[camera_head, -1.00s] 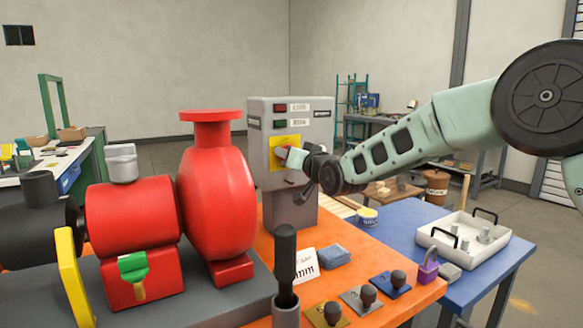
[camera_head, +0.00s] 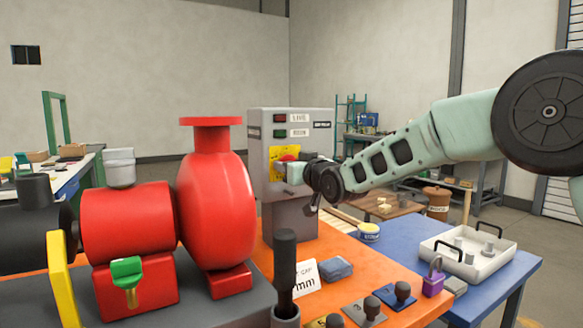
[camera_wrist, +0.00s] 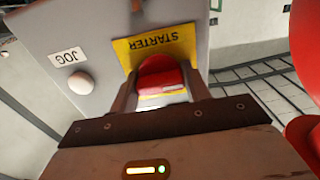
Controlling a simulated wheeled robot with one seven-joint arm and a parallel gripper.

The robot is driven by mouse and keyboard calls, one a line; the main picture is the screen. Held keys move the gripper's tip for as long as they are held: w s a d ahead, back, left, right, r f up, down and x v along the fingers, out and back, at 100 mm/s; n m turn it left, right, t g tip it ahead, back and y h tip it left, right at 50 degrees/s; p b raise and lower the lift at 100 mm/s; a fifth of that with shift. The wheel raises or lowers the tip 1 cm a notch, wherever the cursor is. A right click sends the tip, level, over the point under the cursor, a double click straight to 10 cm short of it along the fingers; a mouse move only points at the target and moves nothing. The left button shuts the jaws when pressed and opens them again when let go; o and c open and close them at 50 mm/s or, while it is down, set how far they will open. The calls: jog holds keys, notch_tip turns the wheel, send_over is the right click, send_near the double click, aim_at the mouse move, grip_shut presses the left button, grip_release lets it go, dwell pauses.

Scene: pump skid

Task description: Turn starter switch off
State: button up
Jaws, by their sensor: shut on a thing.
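The starter switch is a red rotary knob (camera_wrist: 161,76) on a yellow plate marked STARTER (camera_wrist: 176,43) in the wrist view. It sits on the front of a grey control box (camera_head: 319,148), right of the red pump in the head view. My gripper (camera_wrist: 160,88) is at the plate with one finger on each side of the red knob, shut on it. In the head view my gripper (camera_head: 290,171) covers part of the yellow plate (camera_head: 279,158), and only a bit of the red knob shows above it.
A white JOG button (camera_wrist: 80,81) is beside the plate. The red pump (camera_head: 215,210) stands left of the box. A white tray (camera_head: 470,250) is at right.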

jog(key=o, duration=1)
jog(key=shift+c, duration=0.2)
jog(key=shift+s+d, duration=0.1)
jog(key=b+v, duration=0.2)
jog(key=v, duration=1.5)
jog(key=shift+s+d, duration=0.1)
